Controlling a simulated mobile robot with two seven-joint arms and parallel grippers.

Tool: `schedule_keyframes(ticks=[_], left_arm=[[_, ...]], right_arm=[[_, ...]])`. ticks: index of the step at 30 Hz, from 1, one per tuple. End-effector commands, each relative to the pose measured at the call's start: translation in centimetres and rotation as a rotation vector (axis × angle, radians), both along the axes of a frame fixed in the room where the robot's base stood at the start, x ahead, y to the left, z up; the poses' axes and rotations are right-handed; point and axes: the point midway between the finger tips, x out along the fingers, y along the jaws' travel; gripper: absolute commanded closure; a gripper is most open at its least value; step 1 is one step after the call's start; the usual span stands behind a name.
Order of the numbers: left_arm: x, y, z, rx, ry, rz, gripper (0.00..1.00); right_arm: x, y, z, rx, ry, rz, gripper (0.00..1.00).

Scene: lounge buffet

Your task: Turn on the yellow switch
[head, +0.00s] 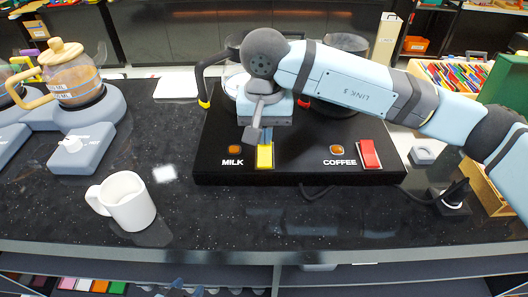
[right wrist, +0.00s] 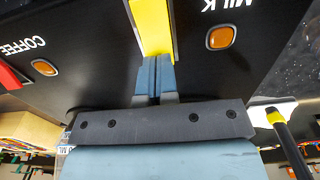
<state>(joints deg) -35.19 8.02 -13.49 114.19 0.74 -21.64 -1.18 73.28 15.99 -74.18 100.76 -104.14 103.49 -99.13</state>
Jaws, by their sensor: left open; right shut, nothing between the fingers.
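The yellow switch (head: 264,158) is on the front of the black coffee machine (head: 300,170), right of the MILK label and its amber lamp (head: 234,149). It also shows in the right wrist view (right wrist: 152,25). My right gripper (head: 266,136) is shut and empty, with its fingertips at the far end of the yellow switch. In the right wrist view the closed fingertips (right wrist: 155,60) meet the switch's end; I cannot tell whether they press on it. My left gripper (head: 176,290) is open, only partly visible at the bottom edge, far from the switch.
A red switch (head: 369,154) and a second amber lamp (head: 336,149) are by the COFFEE label. A white mug (head: 127,201) stands at the front left. A glass pot (head: 75,80) sits on a grey-blue appliance at left. The counter front is mostly clear.

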Motion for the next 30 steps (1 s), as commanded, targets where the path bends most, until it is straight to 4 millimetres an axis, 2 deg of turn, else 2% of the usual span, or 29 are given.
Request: schedule_keyframes(ticks=[10,14,25,30], left_arm=[[0.1,0.0,-0.5,-0.001,-0.005,0.000,0.49],[0.1,0.0,-0.4,0.000,-0.002,0.001,0.49],[0.0,0.0,-0.4,0.001,0.002,0.001,0.49],[0.0,0.0,-0.4,0.001,0.001,0.001,0.49]], right_arm=[[0.0,0.0,-0.8,0.000,0.001,0.000,1.00],[0.0,0.0,-0.4,0.000,0.000,0.000,1.00],[0.0,0.0,2.8,0.000,-0.002,0.001,1.00],[0.0,0.0,3.6,0.000,0.000,0.001,1.00]])
